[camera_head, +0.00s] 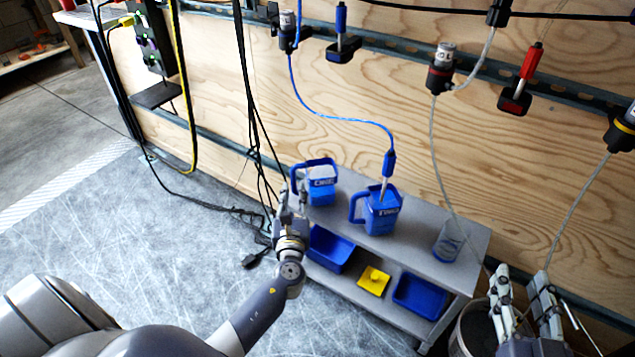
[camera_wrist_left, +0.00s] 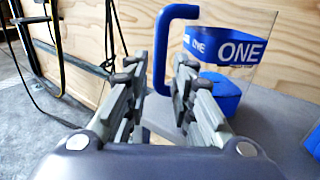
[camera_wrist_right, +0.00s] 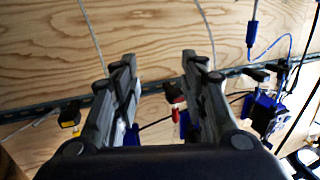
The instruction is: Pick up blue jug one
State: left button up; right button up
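Blue jug one (camera_head: 321,190), marked "ONE" in the left wrist view (camera_wrist_left: 223,92), stands upright at the left end of the grey shelf's top. It has a blue rim, blue base and clear middle. Its handle (camera_wrist_left: 160,50) faces my left gripper. My left gripper (camera_head: 287,197) is open beside the jug; in the left wrist view (camera_wrist_left: 158,72) the handle appears in line with the gap between the fingers. I cannot tell whether it lies between the tips. My right gripper (camera_head: 522,280) is open and empty at the lower right, away from the jug.
A second blue jug (camera_head: 381,212) with a blue-handled tube in it stands right of jug one. A clear container (camera_head: 448,242) stands further right. Blue bins (camera_head: 330,250) and a yellow tray (camera_head: 373,281) fill the lower shelf. Black cables (camera_head: 255,110) hang left of jug one.

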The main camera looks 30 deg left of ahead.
aim_at(294, 185)
pick_arm(q)
jog(key=x, duration=0.3)
jog(key=shift+w+a+b, duration=0.15)
jog(key=shift+w+b, duration=0.1)
jog(key=shift+b, duration=0.1)
jog(key=shift+w+a, duration=0.25)
jog(key=shift+w, duration=0.15)
pick_arm(e)
jog(key=r+t, duration=0.1)
jog(key=r, duration=0.2)
jog(key=r+t+y, duration=0.1)
jog(key=r, duration=0.1)
jog(key=shift+a+t, duration=0.3)
jog(key=shift+a, duration=0.05)
pick_arm(q)
jog(key=shift+r, duration=0.1)
jog(key=shift+c, duration=0.5)
pick_arm(e)
jog(key=shift+f, duration=0.1)
pick_arm(q)
grip_shut()
jog(key=shift+r, duration=0.15)
pick_arm(e)
jog(key=shift+w+f, duration=0.1)
jog(key=shift+f, duration=0.05)
